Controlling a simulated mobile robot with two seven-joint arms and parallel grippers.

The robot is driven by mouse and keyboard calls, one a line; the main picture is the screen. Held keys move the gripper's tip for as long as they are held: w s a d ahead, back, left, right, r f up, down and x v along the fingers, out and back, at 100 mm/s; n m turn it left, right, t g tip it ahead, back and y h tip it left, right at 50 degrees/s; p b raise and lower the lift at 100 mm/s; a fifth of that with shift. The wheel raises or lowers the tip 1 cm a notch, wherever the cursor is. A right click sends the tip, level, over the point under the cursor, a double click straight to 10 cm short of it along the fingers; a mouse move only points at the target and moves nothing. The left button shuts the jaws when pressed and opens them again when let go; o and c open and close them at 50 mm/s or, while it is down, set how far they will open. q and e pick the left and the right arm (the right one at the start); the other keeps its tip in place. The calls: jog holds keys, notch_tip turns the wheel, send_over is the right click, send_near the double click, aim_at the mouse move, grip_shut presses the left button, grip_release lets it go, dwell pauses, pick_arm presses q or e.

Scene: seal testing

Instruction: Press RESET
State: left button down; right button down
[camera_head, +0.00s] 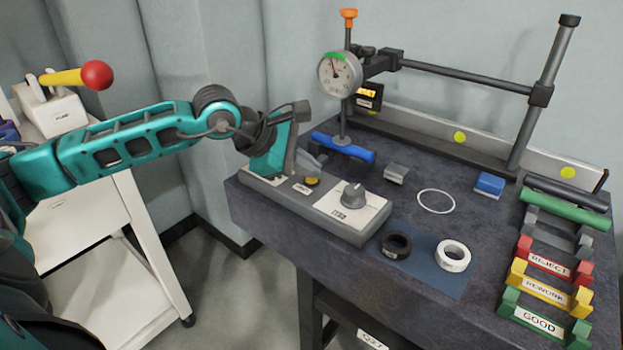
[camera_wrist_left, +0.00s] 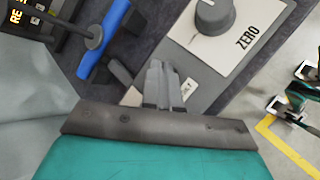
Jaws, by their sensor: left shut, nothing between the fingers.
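The grey control box (camera_head: 345,222) stands along the front left edge of the dark table. It carries a knob (camera_head: 353,195) on a white ZERO plate, and a yellow button (camera_head: 312,181) with a small label. My left gripper (camera_head: 308,160) is shut and empty over the left end of the box. Its fingers show together in the left wrist view (camera_wrist_left: 160,85), beside a small, partly hidden label (camera_wrist_left: 187,88). No button marked RESET can be read; the gripper covers part of the box.
A dial gauge (camera_head: 340,74) hangs on a stand above a blue bar (camera_head: 343,148). A black ring (camera_head: 396,245) and a white ring (camera_head: 453,256) lie on a blue mat (camera_head: 425,270). REJECT, REWORK and GOOD racks (camera_head: 540,320) stand right. A white cart (camera_head: 150,250) is left.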

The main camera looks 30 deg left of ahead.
aim_at(307, 185)
pick_arm(q)
jog(key=shift+f, duration=0.2)
pick_arm(e)
jog(key=shift+s+f, duration=0.1)
jog(key=shift+f, duration=0.2)
jog(key=shift+s+d+f, duration=0.1)
jog(key=shift+d, duration=0.05)
pick_arm(q)
jog(key=shift+r, duration=0.8)
pick_arm(e)
jog(key=shift+r, duration=0.25)
